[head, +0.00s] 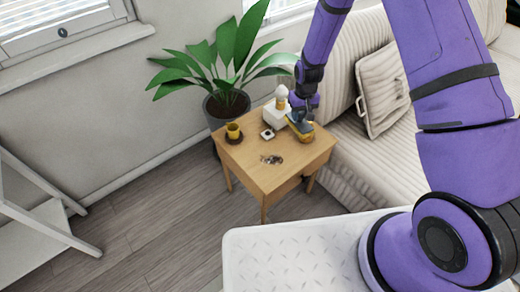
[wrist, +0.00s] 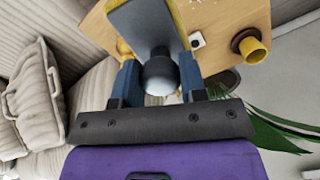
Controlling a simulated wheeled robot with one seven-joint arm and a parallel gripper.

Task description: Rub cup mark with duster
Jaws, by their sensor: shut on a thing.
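The duster (head: 294,124) is a flat grey-blue block with a yellow edge and a dark round knob; it also shows in the wrist view (wrist: 146,22). My gripper (head: 303,112) is shut on the knob, with one blue finger on each side in the wrist view (wrist: 158,72). The duster is at the right back side of the small wooden table (head: 255,185). A dark, blotchy cup mark (head: 272,159) lies near the middle of the tabletop, to the left of and nearer than the duster. I cannot tell whether the duster touches anything below.
A yellow cup (head: 233,131) stands on a dark coaster at the table's left corner. A yellow-brown item (head: 306,138) is below the duster. A sofa (head: 350,140) adjoins the right; a plant (head: 228,100) stands behind.

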